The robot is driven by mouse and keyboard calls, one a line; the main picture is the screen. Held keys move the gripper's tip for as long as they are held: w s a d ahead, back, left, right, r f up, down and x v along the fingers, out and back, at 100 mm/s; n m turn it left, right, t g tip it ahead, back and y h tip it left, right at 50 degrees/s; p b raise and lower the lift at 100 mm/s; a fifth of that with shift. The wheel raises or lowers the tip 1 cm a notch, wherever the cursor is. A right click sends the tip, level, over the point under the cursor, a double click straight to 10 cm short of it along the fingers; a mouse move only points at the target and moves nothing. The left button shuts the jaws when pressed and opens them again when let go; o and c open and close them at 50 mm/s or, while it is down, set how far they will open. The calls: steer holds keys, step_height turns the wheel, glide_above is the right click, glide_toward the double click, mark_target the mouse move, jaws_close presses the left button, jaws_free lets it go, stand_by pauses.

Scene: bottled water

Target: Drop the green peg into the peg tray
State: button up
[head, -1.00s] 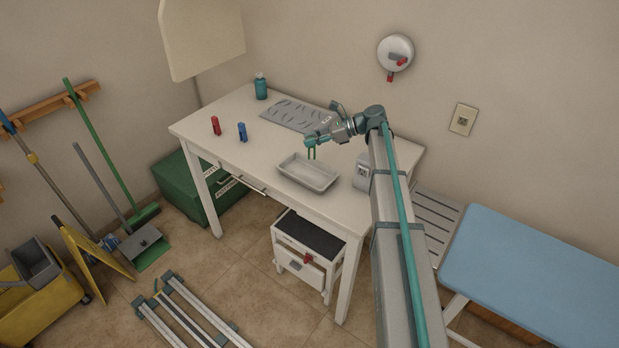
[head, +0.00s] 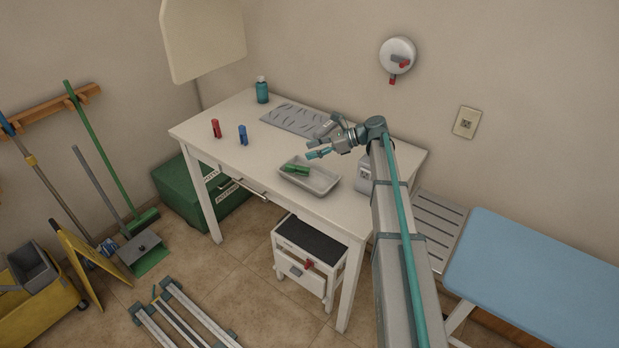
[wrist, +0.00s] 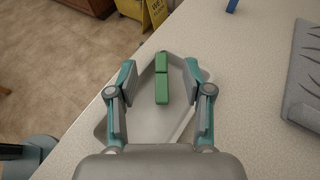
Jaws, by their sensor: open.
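The green peg (head: 296,170) lies on its side in the peg tray (head: 322,186), a shallow light-grey tray on the white table. In the wrist view the peg (wrist: 162,82) lies toward the far end of the tray (wrist: 150,131), between and beyond my fingers. My gripper (head: 318,151) is above the tray's back side, its teal fingers spread apart and empty. It also shows open in the wrist view (wrist: 160,88), with a clear gap between each finger and the peg.
A red peg (head: 216,128) and a blue peg (head: 242,134) stand upright at the table's left. A teal bottle (head: 262,91) and a grey patterned mat (head: 292,119) are at the back. A grey box (head: 364,174) stands right of the tray.

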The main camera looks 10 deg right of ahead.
steer(key=v, duration=1.2)
steer(key=shift+r, duration=0.15)
